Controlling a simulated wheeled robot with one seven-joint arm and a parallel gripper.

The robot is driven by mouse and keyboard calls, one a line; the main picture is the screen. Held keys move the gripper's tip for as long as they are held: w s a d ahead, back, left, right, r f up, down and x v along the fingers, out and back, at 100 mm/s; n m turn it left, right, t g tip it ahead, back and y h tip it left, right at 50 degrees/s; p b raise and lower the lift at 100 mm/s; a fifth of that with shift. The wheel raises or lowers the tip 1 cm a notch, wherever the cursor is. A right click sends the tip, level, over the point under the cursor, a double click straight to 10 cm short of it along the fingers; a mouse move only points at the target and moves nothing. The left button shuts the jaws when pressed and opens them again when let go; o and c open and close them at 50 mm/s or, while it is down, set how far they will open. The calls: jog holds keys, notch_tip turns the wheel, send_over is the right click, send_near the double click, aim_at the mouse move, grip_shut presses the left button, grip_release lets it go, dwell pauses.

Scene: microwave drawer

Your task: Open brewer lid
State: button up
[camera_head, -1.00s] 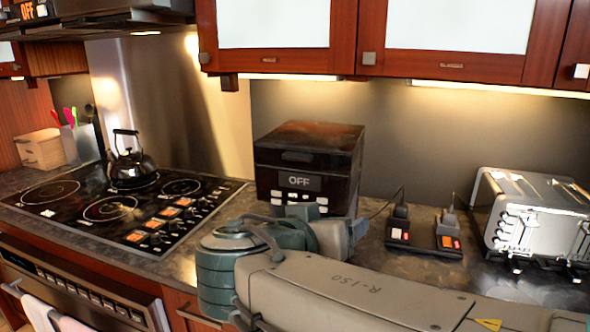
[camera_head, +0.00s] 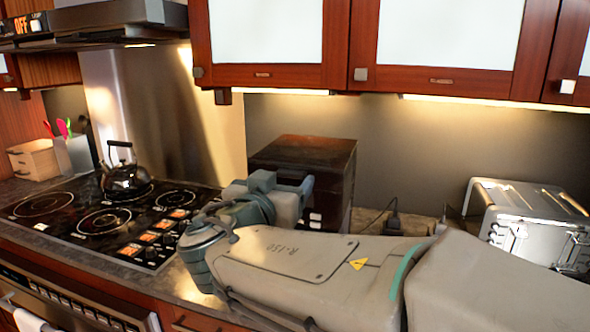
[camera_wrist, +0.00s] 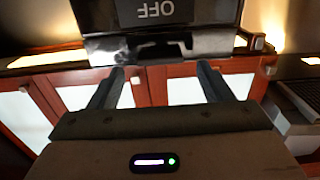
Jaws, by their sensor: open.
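The brewer (camera_head: 303,150) is a dark box on the counter against the back wall. Its top lies flat, so its lid looks closed. My arm hides much of its front in the head view. In the wrist view the picture is turned over, and the brewer's front (camera_wrist: 165,14) with its "OFF" display fills the top middle. My gripper (camera_wrist: 160,76) is open, its two dark fingers apart and empty, pointing toward the brewer. A dark gap shows between the fingertips and the brewer's front edge, but I cannot tell whether they touch.
A cooktop (camera_head: 105,215) with a kettle (camera_head: 126,176) is at left. A silver toaster (camera_head: 525,222) stands at right. Red wall cabinets (camera_head: 450,50) hang above the brewer and limit the room over it. A dark small device (camera_head: 393,218) sits between brewer and toaster.

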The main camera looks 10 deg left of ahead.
aim_at(307, 159)
jog(key=shift+w+d, duration=0.1)
jog(key=shift+w, duration=1.1)
